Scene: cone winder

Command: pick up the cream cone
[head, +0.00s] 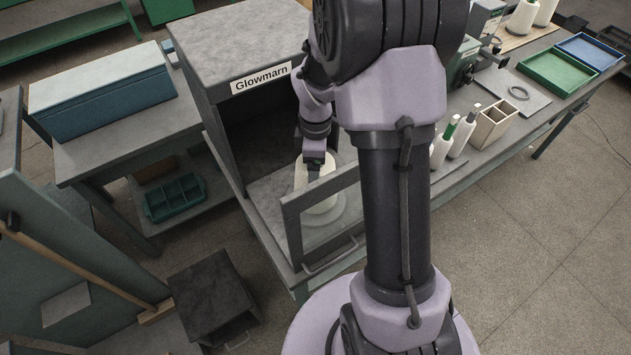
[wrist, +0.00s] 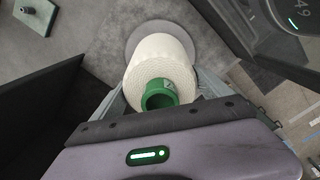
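The cream cone (head: 326,200) stands in the cabinet bay behind the half-open door, on a round grey disc (head: 352,210). In the wrist view the cream cone (wrist: 155,58) shows its textured winding and green tube end (wrist: 160,95) pointing at the camera. My gripper (head: 315,172) is at the cone, hiding part of its upper side. In the wrist view my gripper (wrist: 162,85) has one finger on each side of the cone, close to its surface. I cannot tell whether the fingers touch it. The disc (wrist: 146,30) also shows beyond the cone.
The grey cabinet (head: 235,40) labelled "Glowmarn" has walls close around my gripper. Its framed door (head: 330,215) stands in front of the cone.

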